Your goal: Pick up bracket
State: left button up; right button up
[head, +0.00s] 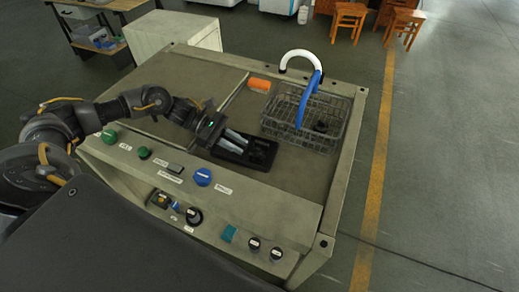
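My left gripper (242,144) reaches in from the left. Its two pale fingers are spread, with a dark gap between them, over a black tray (243,161) on the machine top. I see nothing held between the fingers. Dark parts lie at the right end of the tray, just beyond the fingertips; they are too dark to tell whether one is the bracket. Another small dark part (320,127) sits in the wire basket (343,128) at the right, and I cannot tell whether it is the bracket. My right gripper is out of view.
An orange cylinder (259,84) lies at the back of the machine top. A white and blue hose (300,55) arches into the basket. A sloped front panel (225,205) carries buttons and knobs. The machine top (190,75) left of the basket has bare room.

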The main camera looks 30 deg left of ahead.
aim_at(256, 155)
pick_arm(q)
jog(key=shift+s+d+p, duration=0.1)
jog(key=shift+d+p, duration=0.15)
jog(key=shift+p, duration=0.1)
jog(key=p+x, duration=0.3)
jog(key=x, duration=0.1)
jog(key=shift+d, duration=0.35)
jog(key=shift+f, duration=0.15)
grip_shut()
